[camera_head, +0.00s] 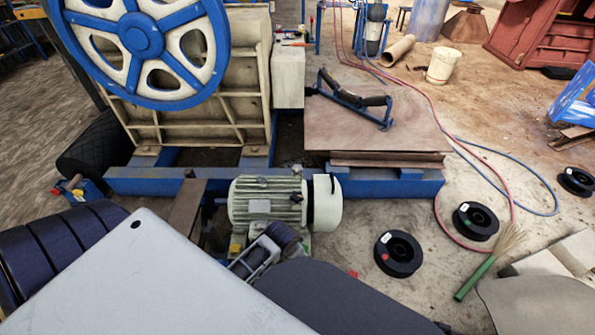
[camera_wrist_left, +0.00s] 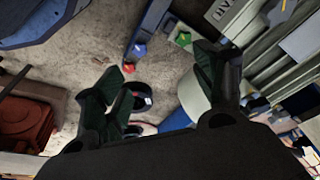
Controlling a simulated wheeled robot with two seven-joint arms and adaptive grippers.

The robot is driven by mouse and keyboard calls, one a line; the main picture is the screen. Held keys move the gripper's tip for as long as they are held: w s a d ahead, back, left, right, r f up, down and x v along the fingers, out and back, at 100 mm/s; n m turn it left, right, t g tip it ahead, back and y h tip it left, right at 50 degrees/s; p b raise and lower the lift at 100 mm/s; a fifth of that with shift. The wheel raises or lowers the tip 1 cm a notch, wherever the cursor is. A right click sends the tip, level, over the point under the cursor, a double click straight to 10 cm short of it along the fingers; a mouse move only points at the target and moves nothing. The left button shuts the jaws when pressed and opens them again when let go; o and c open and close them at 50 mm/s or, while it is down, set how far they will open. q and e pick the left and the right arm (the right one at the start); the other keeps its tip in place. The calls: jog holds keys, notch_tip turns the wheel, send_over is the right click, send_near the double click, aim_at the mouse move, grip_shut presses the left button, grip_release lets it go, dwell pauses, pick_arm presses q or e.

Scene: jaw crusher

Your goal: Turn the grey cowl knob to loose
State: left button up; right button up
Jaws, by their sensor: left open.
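A grey-green ribbed motor (camera_head: 265,203) with a cream end cowl (camera_head: 328,203) stands in front of the blue frame in the head view. I cannot make out a grey knob on the cowl. In the left wrist view, my left gripper (camera_wrist_left: 160,62) is open, its dark fingers wide apart with nothing held between them. A cream rounded part (camera_wrist_left: 190,97), seemingly the cowl, shows beside the right-hand finger, partly hidden by it. I cannot tell whether they touch. My right gripper is not in view.
A blue spoked flywheel (camera_head: 143,35) stands behind the motor. A wooden board (camera_head: 370,130) lies to the right. Black spools (camera_head: 398,253) and a green-handled brush (camera_head: 475,277) lie on the floor at right. Hoses (camera_head: 490,180) cross the floor.

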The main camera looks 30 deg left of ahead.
aim_at(298, 167)
pick_arm(q)
jog(key=shift+t, duration=0.4)
jog(key=w+a+r+b, duration=0.1)
jog(key=w+a+b, duration=0.1)
jog(key=w+a, duration=0.3)
jog(key=w+a+r+b, duration=0.1)
jog(key=w+a, duration=0.4)
jog(key=w, duration=0.6)
jog(key=w+a+r+b, duration=0.2)
jog(key=w+a, duration=0.3)
jog(key=w, duration=0.4)
jog(key=shift+a+r+b, duration=0.25)
jog(key=shift+a+b, duration=0.1)
jog(key=w+a+r+n, duration=0.1)
jog(key=w+a+r, duration=0.4)
jog(key=w+a, duration=0.3)
jog(key=shift+w+r+t, duration=0.2)
jog(key=shift+r+t, duration=0.05)
jog(key=shift+t, duration=0.05)
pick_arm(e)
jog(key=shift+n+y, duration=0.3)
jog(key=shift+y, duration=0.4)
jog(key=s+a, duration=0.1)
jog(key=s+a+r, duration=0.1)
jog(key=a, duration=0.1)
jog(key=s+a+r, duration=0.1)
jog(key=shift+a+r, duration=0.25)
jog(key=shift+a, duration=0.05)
pick_arm(q)
jog(key=shift+f, duration=0.1)
